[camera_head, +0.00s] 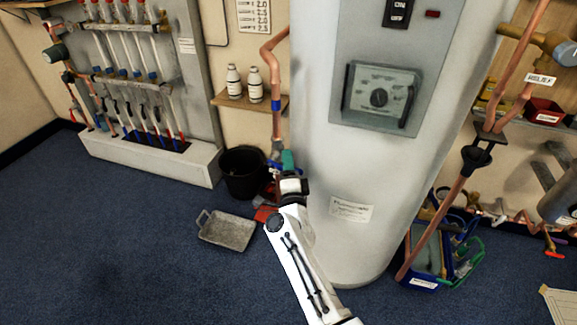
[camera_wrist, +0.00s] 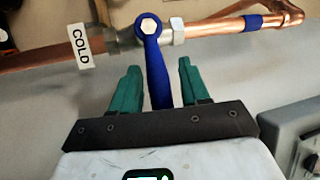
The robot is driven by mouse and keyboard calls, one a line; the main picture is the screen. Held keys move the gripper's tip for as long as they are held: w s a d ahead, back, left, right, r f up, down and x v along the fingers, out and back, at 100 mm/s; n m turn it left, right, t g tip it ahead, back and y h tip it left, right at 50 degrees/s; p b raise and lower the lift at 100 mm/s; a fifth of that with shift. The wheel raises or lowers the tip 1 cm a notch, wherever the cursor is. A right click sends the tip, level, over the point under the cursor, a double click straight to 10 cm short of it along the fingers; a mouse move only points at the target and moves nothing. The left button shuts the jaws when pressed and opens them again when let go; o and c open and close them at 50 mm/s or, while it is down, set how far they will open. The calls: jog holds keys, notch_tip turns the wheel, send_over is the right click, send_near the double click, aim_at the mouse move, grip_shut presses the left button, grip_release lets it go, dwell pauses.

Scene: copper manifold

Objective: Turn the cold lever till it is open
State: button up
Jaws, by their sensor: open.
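The cold lever (camera_wrist: 156,75) is a blue handle on a metal valve body with a hex nut. In the wrist view it points down toward me, roughly square to the copper pipe (camera_wrist: 226,28). A white COLD tag (camera_wrist: 81,46) hangs on the pipe to its left. My gripper (camera_wrist: 159,68) has its two green fingers apart, one on each side of the lever, with gaps showing on both sides. The lever's lower end is hidden behind the dark gripper body. In the head view my gripper (camera_head: 287,160) is beside the tank at the lower pipe, and the lever is mostly hidden there.
The white tank (camera_head: 345,235) stands just right of my gripper. A black bucket (camera_head: 240,176) and a grey tray (camera_head: 229,230) are on the floor to the left. A shelf (camera_head: 222,100) holds two bottles above. Blue carpet is clear at the front left.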

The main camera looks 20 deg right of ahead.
grip_shut()
dwell(0.4)
